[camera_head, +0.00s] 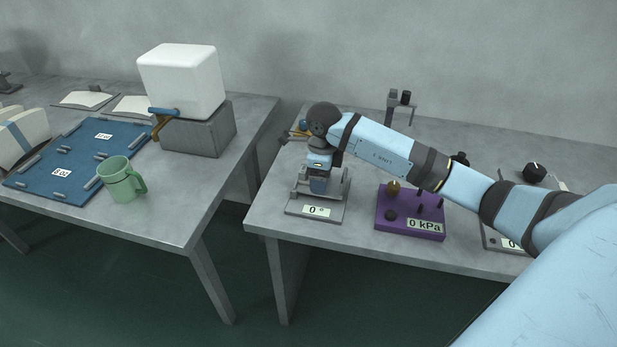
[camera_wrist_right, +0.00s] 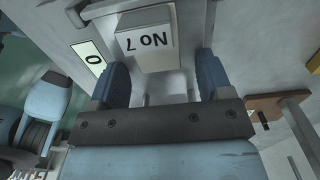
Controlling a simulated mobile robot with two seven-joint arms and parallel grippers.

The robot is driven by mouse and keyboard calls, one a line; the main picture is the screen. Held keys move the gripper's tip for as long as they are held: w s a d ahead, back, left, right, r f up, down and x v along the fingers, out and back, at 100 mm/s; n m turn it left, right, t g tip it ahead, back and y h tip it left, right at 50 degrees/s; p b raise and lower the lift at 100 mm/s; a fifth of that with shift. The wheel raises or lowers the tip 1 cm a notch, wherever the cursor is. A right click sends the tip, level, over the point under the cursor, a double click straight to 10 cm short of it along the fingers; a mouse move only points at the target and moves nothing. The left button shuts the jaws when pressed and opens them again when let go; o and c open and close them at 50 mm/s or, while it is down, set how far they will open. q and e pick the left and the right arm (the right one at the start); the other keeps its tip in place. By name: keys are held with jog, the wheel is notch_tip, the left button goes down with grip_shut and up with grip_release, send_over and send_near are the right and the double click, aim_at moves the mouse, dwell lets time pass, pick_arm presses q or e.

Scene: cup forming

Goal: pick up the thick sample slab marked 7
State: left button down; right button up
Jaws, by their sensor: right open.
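The slab marked No 7 (camera_wrist_right: 147,58) is a pale block with its label upside down in the right wrist view. It sits on the small grey stand with the 0° display (camera_head: 316,211). My right gripper (camera_wrist_right: 160,68) is open, with a blue finger on each side of the slab's near end in that picture. I cannot tell whether either finger touches it. In the head view the right gripper (camera_head: 318,184) points down over the stand, and it mostly hides the slab there.
A purple box reading 0 kPa (camera_head: 410,223) with pegs stands right of the stand. Another grey device with a black knob (camera_head: 535,172) is farther right. The left table (camera_head: 180,222) holds a green mug (camera_head: 120,182), a blue board (camera_head: 62,182) and a white block (camera_head: 181,80).

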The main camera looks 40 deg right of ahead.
jog(key=shift+r, duration=0.1)
jog(key=c, duration=1.1)
